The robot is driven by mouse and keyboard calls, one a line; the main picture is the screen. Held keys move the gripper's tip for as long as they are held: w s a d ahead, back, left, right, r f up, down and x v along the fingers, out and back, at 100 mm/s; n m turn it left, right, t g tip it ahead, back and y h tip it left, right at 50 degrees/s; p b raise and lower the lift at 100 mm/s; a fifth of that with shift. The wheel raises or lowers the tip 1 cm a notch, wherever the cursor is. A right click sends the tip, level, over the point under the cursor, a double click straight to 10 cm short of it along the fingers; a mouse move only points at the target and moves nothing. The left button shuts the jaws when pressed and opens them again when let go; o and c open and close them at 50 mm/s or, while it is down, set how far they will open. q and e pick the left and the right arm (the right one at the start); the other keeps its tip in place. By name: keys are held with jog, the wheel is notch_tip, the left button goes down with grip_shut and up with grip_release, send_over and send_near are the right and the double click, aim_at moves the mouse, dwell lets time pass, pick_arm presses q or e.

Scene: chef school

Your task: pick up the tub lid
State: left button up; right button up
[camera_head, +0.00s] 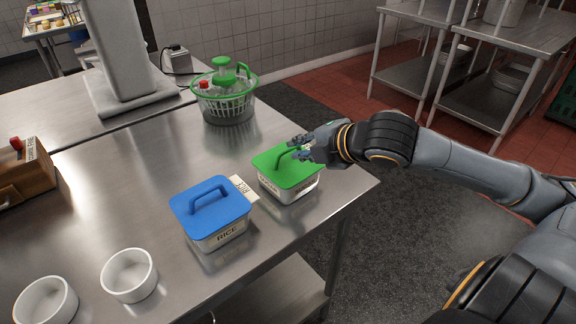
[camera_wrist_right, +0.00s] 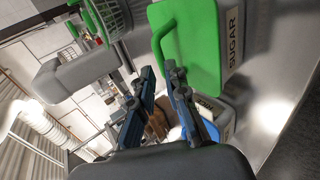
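A green tub lid (camera_head: 286,168) with a raised loop handle sits on a white tub (camera_head: 291,190) near the table's right edge. In the right wrist view the green lid (camera_wrist_right: 197,50) is close, and the tub's label reads SUGAR. My right gripper (camera_head: 299,147) is at the handle's far right end, fingers apart. In the wrist view the fingertips (camera_wrist_right: 160,68) are right by the green handle; I cannot tell whether they touch it. A blue lid (camera_head: 225,209) with a similar handle sits on a tub labelled RICE (camera_head: 222,237). My left gripper is not in view.
A small white card (camera_head: 243,188) lies between the tubs. A green-rimmed basket (camera_head: 227,108) stands farther back. Two white bowls (camera_head: 129,275) (camera_head: 46,302) stand at the front left, and a wooden box (camera_head: 25,174) at the left. The steel table's middle is clear.

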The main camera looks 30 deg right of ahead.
aim_at(290, 149)
jog(key=shift+b+x, duration=0.35)
jog(key=shift+x, duration=2.35)
jog(key=shift+d, duration=0.2)
jog(key=shift+s, duration=0.1)
grip_shut()
